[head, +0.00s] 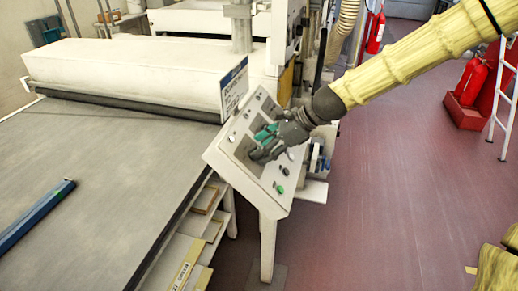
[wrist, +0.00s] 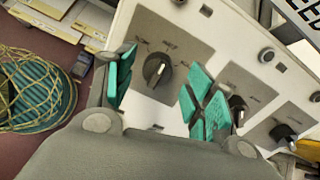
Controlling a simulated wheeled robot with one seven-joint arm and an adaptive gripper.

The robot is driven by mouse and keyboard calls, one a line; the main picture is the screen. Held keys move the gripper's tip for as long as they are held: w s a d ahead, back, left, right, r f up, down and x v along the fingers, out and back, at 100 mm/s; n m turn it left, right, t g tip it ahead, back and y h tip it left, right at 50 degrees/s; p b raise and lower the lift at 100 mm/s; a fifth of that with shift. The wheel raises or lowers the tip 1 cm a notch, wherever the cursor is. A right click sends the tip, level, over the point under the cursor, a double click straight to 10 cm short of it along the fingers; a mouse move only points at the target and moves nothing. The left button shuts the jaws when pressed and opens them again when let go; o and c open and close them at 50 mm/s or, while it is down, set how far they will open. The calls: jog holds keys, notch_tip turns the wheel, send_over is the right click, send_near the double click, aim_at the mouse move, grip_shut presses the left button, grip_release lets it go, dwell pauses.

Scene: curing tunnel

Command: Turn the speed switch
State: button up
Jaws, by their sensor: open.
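A slanted white control panel (head: 243,137) stands at the end of the machine. In the wrist view it carries several black rotary switches on grey plates. One switch (wrist: 157,69) lies between my fingers in the picture, with its ridge close to upright. A second switch (wrist: 237,108) is partly hidden by my right finger, and a third switch (wrist: 284,134) is further right. The plate lettering is too small to read, so I cannot tell which is the speed switch. My gripper (head: 266,141), with teal pads, is open at the panel face. Contact with a switch cannot be made out.
A sign board (head: 234,90) stands above the panel. A wide grey belt (head: 95,150) lies left, with a blue bar (head: 36,214) on it. Shelves (head: 200,228) sit below the belt's edge. Red extinguishers (head: 472,80) and a white ladder (head: 507,100) stand right, beyond clear floor.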

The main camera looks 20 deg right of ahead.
jog(key=shift+x, duration=0.95)
jog(key=shift+s, duration=0.1)
jog(key=c, duration=1)
